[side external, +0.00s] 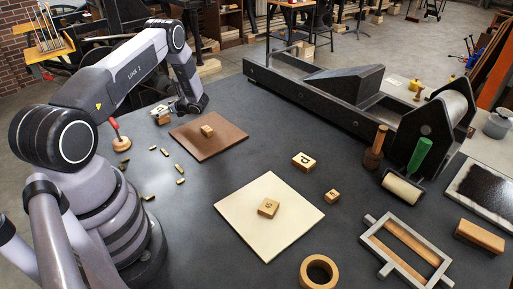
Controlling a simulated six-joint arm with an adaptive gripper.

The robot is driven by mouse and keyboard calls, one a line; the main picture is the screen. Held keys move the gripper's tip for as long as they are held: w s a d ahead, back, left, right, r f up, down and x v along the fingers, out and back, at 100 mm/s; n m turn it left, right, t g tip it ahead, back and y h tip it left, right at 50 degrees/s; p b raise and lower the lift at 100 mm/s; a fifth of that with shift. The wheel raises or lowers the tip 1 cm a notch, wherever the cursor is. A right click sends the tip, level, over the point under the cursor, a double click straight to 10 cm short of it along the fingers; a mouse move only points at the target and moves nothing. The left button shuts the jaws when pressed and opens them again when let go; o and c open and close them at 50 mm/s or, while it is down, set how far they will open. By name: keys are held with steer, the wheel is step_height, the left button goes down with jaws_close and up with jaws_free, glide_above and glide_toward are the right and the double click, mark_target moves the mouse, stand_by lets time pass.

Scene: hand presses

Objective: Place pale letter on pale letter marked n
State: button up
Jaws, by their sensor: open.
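Several pale wooden letter blocks lie apart. One pale block (207,131) rests on the brown square board (226,141). Another pale block (268,208) lies on the cream square board (250,237), with a dark mark on top. A third block (304,161) with a dark letter like p or d lies on the dark table, and a smaller one (332,196) lies nearer. I cannot tell which is marked n.
Small brass-coloured pieces (180,168) lie scattered left of the brown board, near a red-handled tool (119,137). The long press (345,88) fills the back right. A roller (402,187), grey frame (406,250) and wooden ring (319,271) are at the right and front.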

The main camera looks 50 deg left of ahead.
steer(key=v, duration=1)
steer(key=shift+w+d+r, duration=0.15)
steer(key=shift+d+r, duration=0.05)
steer(key=shift+d, duration=0.05)
steer(key=s+d+r+n+t+h, duration=0.1)
steer(key=d+r+n+h, duration=0.15)
steer(key=d+r, duration=0.4)
steer(key=s+d+r+n+t+h, duration=0.1)
steer(key=d+r+n, duration=0.25)
steer(key=r, duration=0.65)
steer(key=s+d+r+n+t+h, duration=0.1)
steer(key=s+d+r+n+h, duration=0.1)
steer(key=d+r, duration=0.5)
steer(key=s+d+r+n+t+h, duration=0.2)
steer(key=s+d+r, duration=0.3)
steer(key=s+d, duration=0.3)
steer(key=s+d+r+n+t+h, duration=0.3)
steer(key=s+d+r+t+h, duration=0.2)
steer(key=s+d, duration=0.4)
steer(key=shift+d+r+n+t, duration=0.2)
steer(key=shift+d+n+t, duration=0.1)
steer(key=shift+d, duration=0.45)
